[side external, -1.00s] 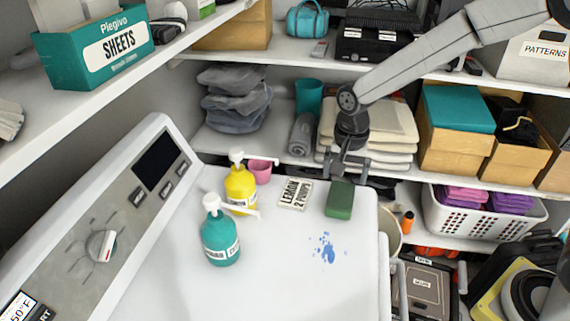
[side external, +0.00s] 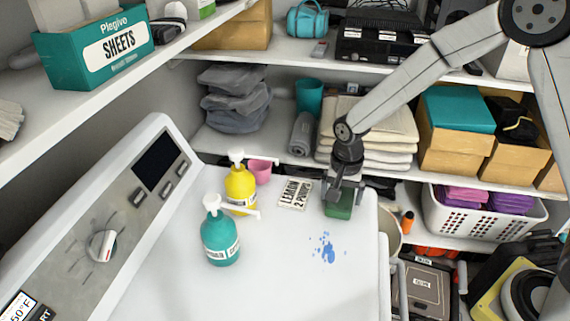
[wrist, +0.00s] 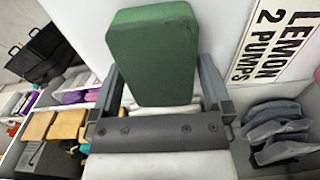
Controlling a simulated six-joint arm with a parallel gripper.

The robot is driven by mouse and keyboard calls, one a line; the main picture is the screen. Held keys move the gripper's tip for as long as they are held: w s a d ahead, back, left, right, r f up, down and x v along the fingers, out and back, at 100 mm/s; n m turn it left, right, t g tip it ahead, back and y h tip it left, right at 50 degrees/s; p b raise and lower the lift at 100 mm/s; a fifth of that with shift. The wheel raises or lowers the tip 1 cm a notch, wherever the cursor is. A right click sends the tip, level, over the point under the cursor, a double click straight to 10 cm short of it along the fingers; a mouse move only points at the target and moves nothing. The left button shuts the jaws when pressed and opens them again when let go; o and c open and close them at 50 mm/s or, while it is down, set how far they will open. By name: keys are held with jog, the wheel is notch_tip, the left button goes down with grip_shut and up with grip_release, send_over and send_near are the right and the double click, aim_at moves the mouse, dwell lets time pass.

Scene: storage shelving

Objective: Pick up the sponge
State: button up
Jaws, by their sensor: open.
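The green sponge (side external: 338,211) lies on the white top of the machine (side external: 290,270), near its back right corner. My gripper (side external: 346,196) is low over the sponge and hides its upper part in the side view. In the wrist view the sponge (wrist: 152,55) shows ahead of my gripper (wrist: 160,88), with its near part between the two fingers. The fingers are open, one on each side. I cannot tell whether either finger touches the sponge.
A white card reading "LEMON 2 PUMPS" (side external: 295,194) lies left of the sponge. A yellow pump bottle (side external: 240,187), a teal pump bottle (side external: 220,240) and a pink cup (side external: 262,172) stand farther left. Blue spots (side external: 326,248) mark the top in front. Shelves rise behind.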

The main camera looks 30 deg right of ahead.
jog(key=shift+c, duration=0.2)
dwell(0.3)
jog(key=c, duration=0.9)
jog(key=shift+r, duration=0.1)
jog(key=shift+r, duration=0.85)
jog(key=shift+s+d+r, duration=0.25)
jog(key=shift+s+r, duration=1.6)
jog(key=shift+s, duration=0.45)
jog(key=shift+s+d+r, duration=0.3)
jog(key=shift+s+r, duration=1.55)
jog(key=shift+s, duration=0.5)
jog(key=shift+s+d+r, duration=0.25)
jog(key=shift+s+r, duration=1.6)
jog(key=shift+s, duration=0.45)
